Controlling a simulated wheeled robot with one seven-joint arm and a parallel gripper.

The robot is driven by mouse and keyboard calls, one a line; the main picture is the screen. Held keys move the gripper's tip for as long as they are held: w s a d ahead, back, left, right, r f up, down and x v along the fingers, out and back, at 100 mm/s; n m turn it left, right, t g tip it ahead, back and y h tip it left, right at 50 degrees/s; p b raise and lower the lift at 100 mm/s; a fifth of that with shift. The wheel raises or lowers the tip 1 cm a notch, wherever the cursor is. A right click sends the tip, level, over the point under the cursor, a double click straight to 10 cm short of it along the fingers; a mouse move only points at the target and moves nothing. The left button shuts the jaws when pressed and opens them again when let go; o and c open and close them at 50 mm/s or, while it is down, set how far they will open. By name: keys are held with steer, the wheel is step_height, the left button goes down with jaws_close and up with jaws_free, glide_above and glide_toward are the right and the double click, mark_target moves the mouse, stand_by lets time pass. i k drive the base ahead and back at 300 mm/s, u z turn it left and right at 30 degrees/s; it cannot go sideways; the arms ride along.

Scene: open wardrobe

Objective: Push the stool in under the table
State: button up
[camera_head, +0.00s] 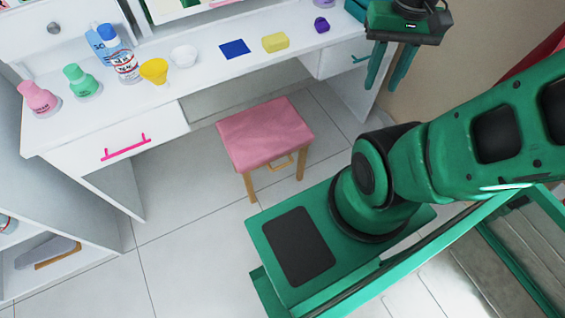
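The stool (264,134) has a pink cushioned seat and wooden legs. It stands on the tiled floor in front of the gap under the white table (212,87), with its far edge close to the table's front. My gripper (390,85) is at the upper right, pointing down near the table's right end. Its two green fingers are apart with nothing between them. It is to the right of the stool and not touching it. The stool's far legs are mostly hidden under the seat.
On the table stand a pink bottle (39,99), a green bottle (80,81), a yellow funnel (154,71) and a yellow sponge (275,42). A drawer with a pink handle (126,148) is left of the gap. White shelves (50,215) stand at left. Floor left of the stool is clear.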

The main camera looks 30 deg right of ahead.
mark_target(255, 137)
steer(key=k, duration=2)
steer(key=u, duration=0.65)
steer(key=i, duration=1.85)
steer(key=z, duration=0.7)
